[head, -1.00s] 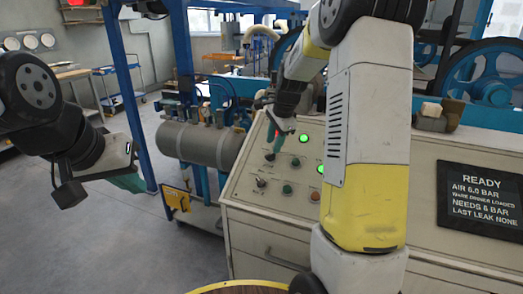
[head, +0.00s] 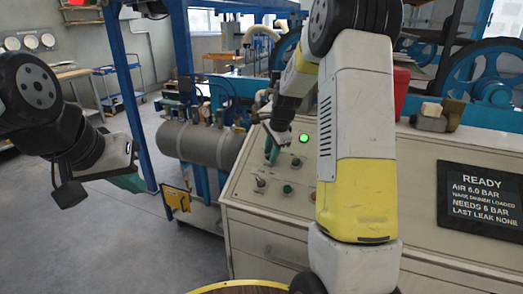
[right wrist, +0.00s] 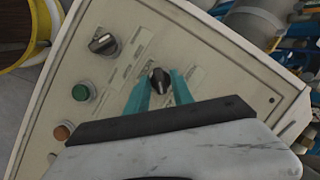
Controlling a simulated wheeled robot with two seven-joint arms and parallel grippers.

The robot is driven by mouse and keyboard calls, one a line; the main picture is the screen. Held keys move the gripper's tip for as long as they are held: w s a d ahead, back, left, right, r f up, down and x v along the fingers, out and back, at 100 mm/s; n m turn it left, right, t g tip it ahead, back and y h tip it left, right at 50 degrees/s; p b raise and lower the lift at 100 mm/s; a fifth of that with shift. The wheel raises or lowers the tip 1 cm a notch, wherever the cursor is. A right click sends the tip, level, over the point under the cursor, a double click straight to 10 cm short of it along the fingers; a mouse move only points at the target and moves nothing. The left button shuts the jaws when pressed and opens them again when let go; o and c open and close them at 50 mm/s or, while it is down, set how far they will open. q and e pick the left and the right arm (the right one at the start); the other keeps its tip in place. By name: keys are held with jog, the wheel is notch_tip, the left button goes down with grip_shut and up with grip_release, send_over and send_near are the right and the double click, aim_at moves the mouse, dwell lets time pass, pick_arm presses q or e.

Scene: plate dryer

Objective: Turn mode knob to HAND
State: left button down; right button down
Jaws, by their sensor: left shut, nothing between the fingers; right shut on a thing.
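The control panel (head: 236,187) is a sloped cream cabinet top. A dark knob with a pale pointer mark (right wrist: 159,78) sits between the teal fingertips of my right gripper (right wrist: 161,88) in the right wrist view, and the gripper is shut on it. In the head view, my right gripper (head: 271,155) reaches down to the panel and hides this knob. A second dark knob (right wrist: 103,43) also shows in the head view (head: 260,183), nearer the panel's front edge. The panel labels are too small to read. My left gripper (head: 130,183) is shut and empty, away from the panel.
A green lamp (head: 303,138) glows behind the gripper. A green button (right wrist: 82,92) and an orange button (right wrist: 63,132) are also on the panel. A dark READY display (head: 479,199) is on the cabinet front. A grey tank (head: 196,145) stands left of the panel.

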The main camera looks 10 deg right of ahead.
jog(key=shift+n, duration=0.3)
jog(key=n+g, duration=0.1)
jog(key=n, duration=0.2)
jog(key=shift+w+h, duration=0.1)
jog(key=shift+h, duration=0.2)
jog(key=n, duration=0.2)
jog(key=n+g+h, duration=0.1)
jog(key=n, duration=0.1)
jog(key=shift+w+a+g, duration=0.15)
jog(key=shift+g, duration=0.15)
jog(key=n+h, duration=0.1)
jog(key=n, duration=0.3)
jog(key=shift+a+g+h, duration=0.15)
jog(key=shift+g+h, duration=0.25)
jog(key=n+h, duration=0.1)
jog(key=n, duration=0.3)
jog(key=shift+a+n+h, duration=0.1)
jog(key=shift+n+h, duration=0.2)
jog(key=shift+h, duration=0.1)
jog(key=c, duration=1.4)
grip_release()
jog(key=shift+c, duration=0.2)
